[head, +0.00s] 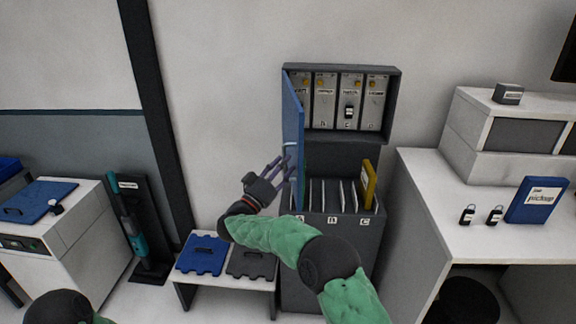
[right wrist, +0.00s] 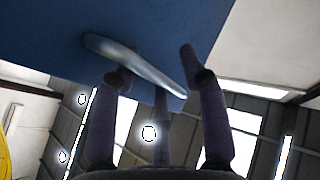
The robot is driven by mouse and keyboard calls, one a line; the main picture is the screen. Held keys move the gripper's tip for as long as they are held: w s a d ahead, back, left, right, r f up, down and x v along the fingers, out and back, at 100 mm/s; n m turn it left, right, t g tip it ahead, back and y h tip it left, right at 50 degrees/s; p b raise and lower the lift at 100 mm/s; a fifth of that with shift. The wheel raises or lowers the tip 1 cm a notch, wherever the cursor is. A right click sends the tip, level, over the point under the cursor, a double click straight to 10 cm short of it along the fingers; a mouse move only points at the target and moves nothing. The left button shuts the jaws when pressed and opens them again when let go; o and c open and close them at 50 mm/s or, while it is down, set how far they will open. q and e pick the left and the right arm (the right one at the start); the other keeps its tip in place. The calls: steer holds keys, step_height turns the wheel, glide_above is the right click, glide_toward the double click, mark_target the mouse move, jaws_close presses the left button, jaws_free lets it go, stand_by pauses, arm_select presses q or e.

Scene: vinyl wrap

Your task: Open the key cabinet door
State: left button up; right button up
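The door's pale handle (head: 290,143) also shows large in the right wrist view (right wrist: 135,64). My right gripper (head: 278,166) is just below and left of the handle, with its fingers spread and nothing held. In the right wrist view its fingertips are at the handle; I cannot tell whether they touch. My left gripper is out of view.
A grey file holder (head: 330,235) with a yellow folder (head: 368,185) stands below the cabinet. A low bench (head: 230,283) with blue and grey pieces is left of it. A white desk (head: 420,175) with key fobs and a blue package box (head: 537,200) is at right.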

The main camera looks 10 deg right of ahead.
steer(key=shift+w+a+f, duration=0.1)
steer(key=shift+a+f, duration=0.15)
steer(key=shift+a, duration=0.45)
steer(key=shift+c, duration=0.3)
